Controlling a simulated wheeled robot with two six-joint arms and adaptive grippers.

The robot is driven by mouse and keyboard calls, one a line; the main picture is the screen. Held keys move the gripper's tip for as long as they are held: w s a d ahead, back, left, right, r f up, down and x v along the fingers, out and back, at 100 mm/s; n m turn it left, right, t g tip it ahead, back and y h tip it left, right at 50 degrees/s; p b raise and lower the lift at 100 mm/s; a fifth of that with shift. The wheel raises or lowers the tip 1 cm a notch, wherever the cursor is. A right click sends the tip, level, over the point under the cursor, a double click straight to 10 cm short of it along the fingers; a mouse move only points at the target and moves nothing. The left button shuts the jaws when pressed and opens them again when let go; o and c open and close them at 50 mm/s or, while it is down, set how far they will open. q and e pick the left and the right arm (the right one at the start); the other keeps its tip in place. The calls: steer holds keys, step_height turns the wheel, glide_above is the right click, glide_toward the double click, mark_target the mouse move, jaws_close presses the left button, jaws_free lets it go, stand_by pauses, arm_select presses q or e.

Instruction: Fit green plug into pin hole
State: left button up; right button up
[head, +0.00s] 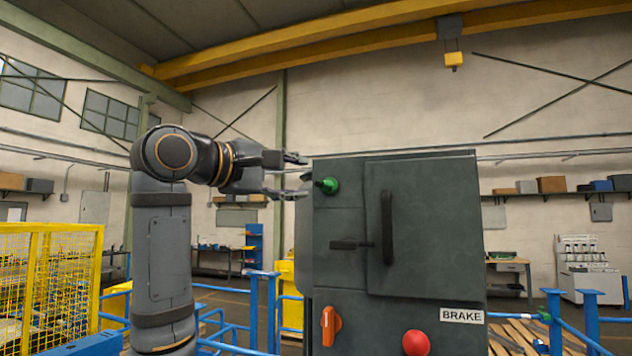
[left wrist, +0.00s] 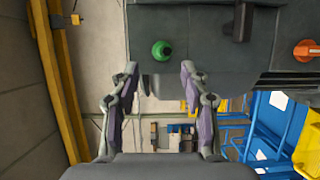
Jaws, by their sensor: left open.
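The green plug (head: 329,185) sits on the upper left of the front face of a dark grey cabinet (head: 345,225). In the left wrist view the plug (left wrist: 162,50) shows just beyond the gap between the fingertips, near the cabinet's edge. My left gripper (head: 298,176) is open and empty, with its fingers spread at the left of the plug in the head view. In the left wrist view the gripper (left wrist: 158,72) does not visibly touch the plug. I cannot make out the pin hole. My right gripper is not in view.
The cabinet also bears a black door handle (head: 387,228), a dark lever (head: 350,245), an orange knob (head: 329,326), a red button (head: 416,343) and a BRAKE label (head: 462,316). Blue railings (head: 255,310) and a yellow mesh fence (head: 50,285) stand at the left.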

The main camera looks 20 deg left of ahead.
arm_select(q)
steer(key=v, duration=0.2)
steer(key=shift+s+a, duration=0.15)
steer(key=shift+s, duration=0.25)
stand_by(0.4)
